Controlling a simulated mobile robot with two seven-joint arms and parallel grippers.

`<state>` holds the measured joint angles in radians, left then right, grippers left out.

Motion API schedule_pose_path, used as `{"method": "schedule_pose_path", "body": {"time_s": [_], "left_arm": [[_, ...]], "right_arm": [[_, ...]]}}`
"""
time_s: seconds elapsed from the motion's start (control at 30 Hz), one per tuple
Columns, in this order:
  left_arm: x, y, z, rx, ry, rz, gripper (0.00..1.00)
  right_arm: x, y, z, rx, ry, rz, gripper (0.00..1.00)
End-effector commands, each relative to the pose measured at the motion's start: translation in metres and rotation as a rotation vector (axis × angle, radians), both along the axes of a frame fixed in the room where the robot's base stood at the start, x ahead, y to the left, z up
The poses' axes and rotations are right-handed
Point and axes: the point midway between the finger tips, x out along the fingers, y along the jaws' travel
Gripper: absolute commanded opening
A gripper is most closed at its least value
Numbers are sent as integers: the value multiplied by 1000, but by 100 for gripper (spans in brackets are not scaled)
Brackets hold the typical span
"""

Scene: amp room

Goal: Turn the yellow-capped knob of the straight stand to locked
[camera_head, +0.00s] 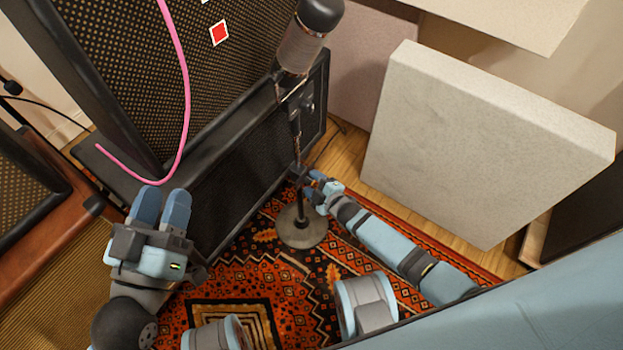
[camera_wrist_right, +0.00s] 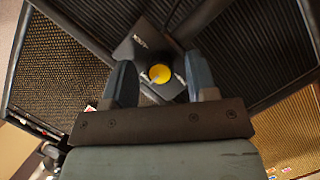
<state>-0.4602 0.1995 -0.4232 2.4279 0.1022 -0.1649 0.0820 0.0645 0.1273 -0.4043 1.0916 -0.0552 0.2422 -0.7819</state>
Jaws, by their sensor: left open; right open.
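The straight stand (camera_head: 299,190) rises from a round grey base (camera_head: 301,230) on the rug and carries a large microphone (camera_head: 304,38). The yellow-capped knob (camera_wrist_right: 160,73) shows in the right wrist view, between the two fingers of my right gripper (camera_wrist_right: 159,64), with a visible gap on each side. In the head view my right gripper (camera_head: 313,182) is at the lower part of the stand's pole, and I cannot make out the knob there. My left gripper (camera_head: 161,205) is open and empty, away to the left of the stand.
A black amplifier cabinet (camera_head: 245,175) stands close behind the stand, with a larger speaker (camera_head: 120,70) and a pink cable (camera_head: 187,95) on it. A pale panel (camera_head: 485,140) leans at the right.

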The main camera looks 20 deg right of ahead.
Motion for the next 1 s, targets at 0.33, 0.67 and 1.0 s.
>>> {"method": "schedule_pose_path", "body": {"time_s": [0.33,0.67,1.0], "left_arm": [[0,0,0,-1,0,-1,43],[0,0,2,-1,-2,-1,43],[3,5,2,37,31,19,43]], "right_arm": [[0,0,0,0,0,0,25],[0,0,1,8,7,0,3],[1,-1,4,129,103,1,3]]}}
